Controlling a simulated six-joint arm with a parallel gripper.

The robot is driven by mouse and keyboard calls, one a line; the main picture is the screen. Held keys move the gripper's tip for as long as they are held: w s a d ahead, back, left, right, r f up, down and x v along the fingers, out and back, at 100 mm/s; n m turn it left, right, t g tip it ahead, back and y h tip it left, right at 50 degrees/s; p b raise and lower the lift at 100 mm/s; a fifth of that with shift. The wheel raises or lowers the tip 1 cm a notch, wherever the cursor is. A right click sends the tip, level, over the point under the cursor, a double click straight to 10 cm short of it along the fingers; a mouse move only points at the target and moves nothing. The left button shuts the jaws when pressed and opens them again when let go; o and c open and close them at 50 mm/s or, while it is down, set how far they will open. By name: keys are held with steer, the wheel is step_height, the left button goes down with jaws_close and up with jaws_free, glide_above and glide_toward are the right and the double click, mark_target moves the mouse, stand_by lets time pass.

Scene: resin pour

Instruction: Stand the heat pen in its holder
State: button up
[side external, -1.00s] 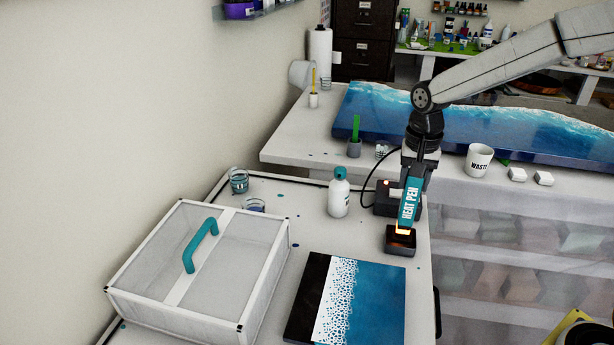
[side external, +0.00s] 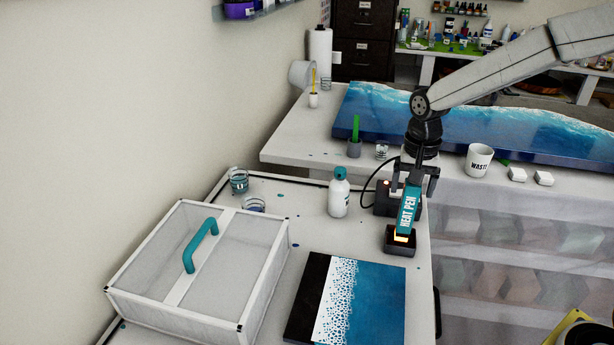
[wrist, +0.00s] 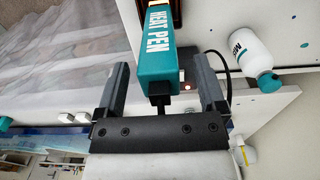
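The teal heat pen (side external: 408,212) with white lettering stands, slightly tilted, with its glowing lower end in the black holder (side external: 400,247) on the white bench. My gripper (side external: 414,192) is open around the pen's upper part. In the wrist view, the fingers of my gripper (wrist: 160,68) lie on either side of the heat pen (wrist: 153,45), with a gap on each side. The pen's tip inside the holder is hidden.
A black box with a lit orange lamp (side external: 386,186) and a cable stands behind the holder. A white bottle with a teal cap (side external: 339,197) is to its left. A blue resin panel (side external: 375,305) lies in front, and a clear-topped case (side external: 155,275) at left.

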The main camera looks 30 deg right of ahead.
steer(key=shift+r, duration=0.15)
steer(key=shift+r, duration=3.8)
steer(key=shift+f, duration=0.1)
steer(key=s+a+f+n+t, duration=0.2)
steer(key=s+f+n, duration=0.7)
steer(key=s+f, duration=0.3)
steer(key=shift+s+t, duration=0.3)
steer(key=shift+s, duration=0.3)
